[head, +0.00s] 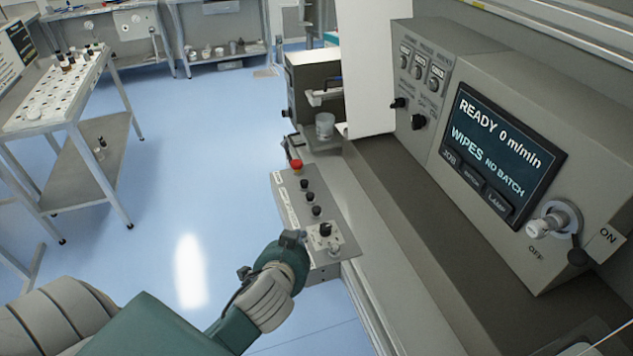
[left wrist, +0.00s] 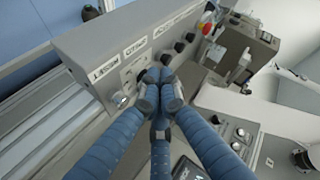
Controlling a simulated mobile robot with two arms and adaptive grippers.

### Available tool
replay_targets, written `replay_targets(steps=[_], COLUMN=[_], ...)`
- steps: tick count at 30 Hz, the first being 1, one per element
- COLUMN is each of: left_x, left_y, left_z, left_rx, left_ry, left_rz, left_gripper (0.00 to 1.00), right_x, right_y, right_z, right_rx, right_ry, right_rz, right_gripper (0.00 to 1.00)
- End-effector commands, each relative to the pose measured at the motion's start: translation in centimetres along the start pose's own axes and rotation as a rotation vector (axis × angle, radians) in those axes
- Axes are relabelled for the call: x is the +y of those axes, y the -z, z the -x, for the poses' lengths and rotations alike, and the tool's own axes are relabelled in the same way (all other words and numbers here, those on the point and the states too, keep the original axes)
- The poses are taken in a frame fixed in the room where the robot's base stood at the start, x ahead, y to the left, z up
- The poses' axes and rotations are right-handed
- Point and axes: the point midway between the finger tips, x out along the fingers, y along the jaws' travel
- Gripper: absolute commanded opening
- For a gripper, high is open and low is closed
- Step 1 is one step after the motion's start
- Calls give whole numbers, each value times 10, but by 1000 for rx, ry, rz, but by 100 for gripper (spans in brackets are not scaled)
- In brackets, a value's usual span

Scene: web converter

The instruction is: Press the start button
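A grey control panel (head: 292,205) on the machine's side bears a row of black buttons (head: 310,197), a black selector knob (head: 325,230) on a light plate and a pale round button (head: 335,251) at the near end. My left gripper (head: 294,240) is at the panel's near left edge. In the left wrist view its blue fingers (left wrist: 160,90) are together in front of the panel face, with no object visible between them. A silver button (left wrist: 120,99) shows left of the fingertips. My right gripper is not in view.
A red mushroom button (head: 296,164) stands at the panel's far end. A display (head: 500,155) reading READY 0 m/min and an ON/OFF rotary switch (head: 553,222) are on the machine at right. A bench (head: 60,95) stands at left. The blue floor between is clear.

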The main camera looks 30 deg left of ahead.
Motion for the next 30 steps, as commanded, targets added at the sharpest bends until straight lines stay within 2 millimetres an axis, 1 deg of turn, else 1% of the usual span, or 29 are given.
replay_targets(steps=[1, 2, 3, 5, 6, 8, 9, 10, 11, 12, 14, 15, 17, 18, 20, 21, 23, 24, 26, 28, 30], left_x=[-13, -20, -29, -42, -50, -60, -65, -67, -69, -70, -69, -66, -56, -47, -32, -22, -10, -2, 3, 0, -12], left_y=[19, 31, 48, 74, 92, 120, 140, 154, 169, 188, 217, 236, 261, 273, 286, 290, 291, 287, 277, 258, 237], left_z=[-4, -6, -8, -11, -12, -11, -10, -8, -6, -2, 4, 8, 13, 15, 14, 11, 1, -8, -27, -54, -80], left_rx=[57, 93, 146, 228, 286, 376, 439, 486, 535, 601, 702, 773, 873, 932, 1004, 1042, 1079, 1090, 1083, 1038, 967], left_ry=[40, 63, 96, 144, 176, 221, 250, 270, 289, 314, 346, 365, 384, 388, 384, 373, 348, 323, 275, 204, 130], left_rz=[-25, -40, -67, -111, -145, -204, -247, -284, -324, -380, -481, -561, -697, -793, -945, -1050, -1213, -1326, -1493, -1684, -1844], left_gripper=[0, 0, 0, 0, 0, 0, 0, 0, 0, 0, 0, 0, 0, 0, 0, 0, 0, 0, 0, 0, 0], right_x=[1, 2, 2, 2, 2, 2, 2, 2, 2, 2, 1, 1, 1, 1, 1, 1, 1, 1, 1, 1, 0], right_y=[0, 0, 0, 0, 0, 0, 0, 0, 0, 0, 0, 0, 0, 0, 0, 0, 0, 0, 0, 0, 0], right_z=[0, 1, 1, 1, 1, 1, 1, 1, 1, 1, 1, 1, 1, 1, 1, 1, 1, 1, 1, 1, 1], right_rx=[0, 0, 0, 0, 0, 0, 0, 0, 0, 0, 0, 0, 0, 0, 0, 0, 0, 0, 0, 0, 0], right_ry=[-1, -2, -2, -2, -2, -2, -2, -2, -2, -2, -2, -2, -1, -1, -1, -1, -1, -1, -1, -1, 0], right_rz=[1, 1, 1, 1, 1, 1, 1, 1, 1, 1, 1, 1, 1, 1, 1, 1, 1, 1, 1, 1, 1], right_gripper=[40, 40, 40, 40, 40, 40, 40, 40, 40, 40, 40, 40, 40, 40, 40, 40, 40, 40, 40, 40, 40])
